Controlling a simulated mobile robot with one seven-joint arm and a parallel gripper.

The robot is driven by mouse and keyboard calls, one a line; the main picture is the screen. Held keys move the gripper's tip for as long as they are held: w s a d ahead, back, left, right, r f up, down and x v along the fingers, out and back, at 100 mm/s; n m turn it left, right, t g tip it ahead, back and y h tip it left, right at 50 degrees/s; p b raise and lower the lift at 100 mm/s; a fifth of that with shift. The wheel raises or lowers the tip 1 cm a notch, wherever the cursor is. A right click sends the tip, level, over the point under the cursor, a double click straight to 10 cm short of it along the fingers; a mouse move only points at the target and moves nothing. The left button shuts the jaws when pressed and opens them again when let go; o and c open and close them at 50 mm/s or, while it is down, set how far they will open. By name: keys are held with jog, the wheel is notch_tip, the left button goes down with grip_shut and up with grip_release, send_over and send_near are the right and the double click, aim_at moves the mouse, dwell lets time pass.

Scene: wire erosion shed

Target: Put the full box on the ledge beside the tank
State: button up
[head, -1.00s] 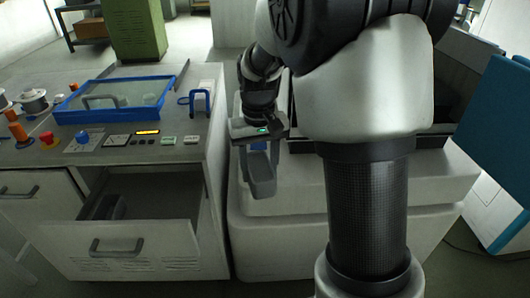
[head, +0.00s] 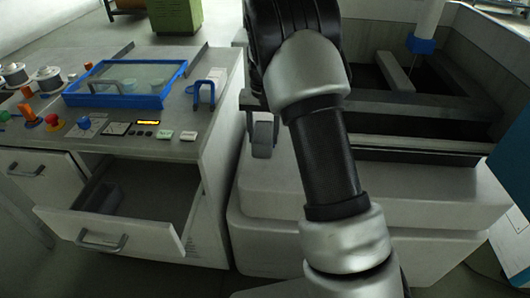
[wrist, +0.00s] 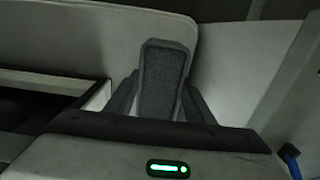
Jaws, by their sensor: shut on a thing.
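My gripper (wrist: 162,92) is shut on the full box (wrist: 163,76), a narrow grey box with dark, grainy contents, seen from above in the wrist view. In the head view the box (head: 263,136) hangs at the left end of the ledge (head: 430,192). The ledge is pale and runs along the front of the tank (head: 425,146), a dark open basin at right. I cannot tell whether the box touches the ledge.
A control cabinet (head: 150,149) stands at left, with a blue-framed window (head: 125,83), buttons and spools on top. A blue hook-shaped handle (head: 204,92) stands near the gripper. The ledge's right part is bare.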

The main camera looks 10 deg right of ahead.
notch_tip(320, 180, down, 9)
jog(key=shift+f+b, duration=0.2)
jog(key=shift+b, duration=0.55)
jog(key=shift+f, duration=0.1)
jog(key=o, duration=1.4)
